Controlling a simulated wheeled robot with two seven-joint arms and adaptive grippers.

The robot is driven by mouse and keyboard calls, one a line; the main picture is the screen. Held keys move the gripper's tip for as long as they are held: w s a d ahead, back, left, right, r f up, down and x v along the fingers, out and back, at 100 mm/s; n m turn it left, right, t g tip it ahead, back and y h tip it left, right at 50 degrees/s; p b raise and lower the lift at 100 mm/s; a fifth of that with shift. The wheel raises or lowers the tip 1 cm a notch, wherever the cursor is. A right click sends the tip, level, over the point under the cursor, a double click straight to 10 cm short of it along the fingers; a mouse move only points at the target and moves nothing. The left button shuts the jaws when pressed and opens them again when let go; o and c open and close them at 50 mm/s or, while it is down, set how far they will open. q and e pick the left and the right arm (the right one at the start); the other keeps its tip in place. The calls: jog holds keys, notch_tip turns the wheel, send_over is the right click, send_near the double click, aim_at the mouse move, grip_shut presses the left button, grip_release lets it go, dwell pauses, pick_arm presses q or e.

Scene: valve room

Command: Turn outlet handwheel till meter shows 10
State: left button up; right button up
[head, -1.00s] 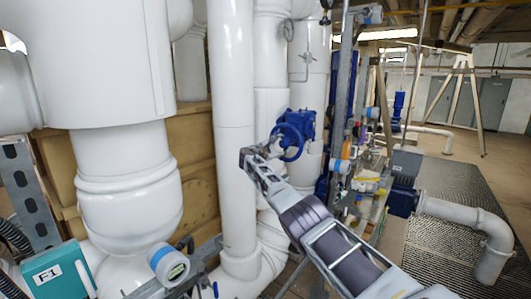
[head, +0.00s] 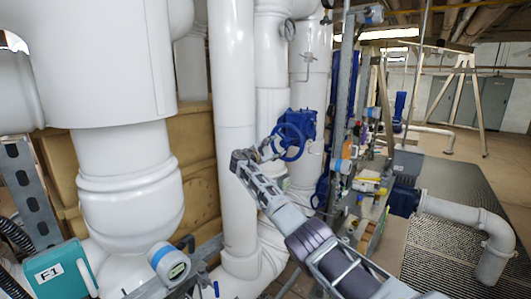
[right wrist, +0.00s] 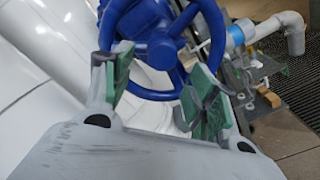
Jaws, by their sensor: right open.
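The blue handwheel (head: 289,141) sits on a blue valve body on a white pipe, in the middle of the head view. It also shows large at the top of the right wrist view (right wrist: 152,48). My right gripper (head: 262,153) is just left of the wheel in the head view. In the right wrist view my right gripper (right wrist: 159,85) is open, with green pads on either side of the wheel's lower rim; contact cannot be told. A round blue-and-white meter (head: 170,262) shows a small greenish display at the lower left; its reading is too small to make out. My left gripper is not in view.
Thick white pipes (head: 232,120) stand left of and behind the wheel. A teal box marked F1 (head: 62,272) is at lower left. A cluttered bench (head: 368,185) and a grey pipe (head: 465,215) lie to the right. Open floor is at far right.

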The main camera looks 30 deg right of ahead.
jog(key=v, duration=0.6)
jog(key=shift+a, duration=0.2)
dwell(2.5)
